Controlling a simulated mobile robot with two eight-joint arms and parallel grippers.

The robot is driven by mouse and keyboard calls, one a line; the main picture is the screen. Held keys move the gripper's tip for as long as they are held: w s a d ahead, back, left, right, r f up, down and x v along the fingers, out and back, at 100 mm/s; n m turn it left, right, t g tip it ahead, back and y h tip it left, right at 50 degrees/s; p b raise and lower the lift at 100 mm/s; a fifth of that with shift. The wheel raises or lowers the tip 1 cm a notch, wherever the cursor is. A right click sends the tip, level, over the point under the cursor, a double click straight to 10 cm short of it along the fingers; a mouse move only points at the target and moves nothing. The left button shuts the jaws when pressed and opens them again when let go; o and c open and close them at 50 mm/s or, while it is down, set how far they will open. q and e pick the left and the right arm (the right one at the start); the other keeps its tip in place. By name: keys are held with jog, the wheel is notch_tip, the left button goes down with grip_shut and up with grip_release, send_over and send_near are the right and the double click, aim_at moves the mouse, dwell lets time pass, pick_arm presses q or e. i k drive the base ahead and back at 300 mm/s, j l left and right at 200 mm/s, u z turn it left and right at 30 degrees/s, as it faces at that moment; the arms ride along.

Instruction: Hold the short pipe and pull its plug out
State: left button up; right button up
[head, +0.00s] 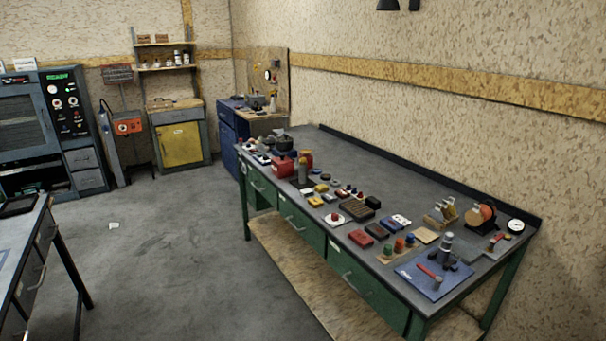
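I see no short pipe or plug that I can name for certain; the things on the workbench (390,170) are small and far off. A grey upright cylinder (446,246) stands on a blue mat (450,288) at the bench's near right end; it may be the pipe, but I cannot tell. A red-handled tool (428,272) lies beside it on the mat. Neither of my grippers is in view.
Another table (28,248) is at the left edge. Open grey floor (170,255) lies between, with a white scrap (114,226).

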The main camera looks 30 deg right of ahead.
aim_at(302, 169)
jog(key=i+z, duration=0.2)
jog(key=z, duration=0.25)
jog(key=i+z, duration=0.2)
jog(key=z, duration=0.2)
jog(key=i+z, duration=0.15)
jog(key=z, duration=0.3)
jog(key=i+j+z, duration=0.45)
jog(key=i+j, duration=0.4)
jog(key=j, duration=0.15)
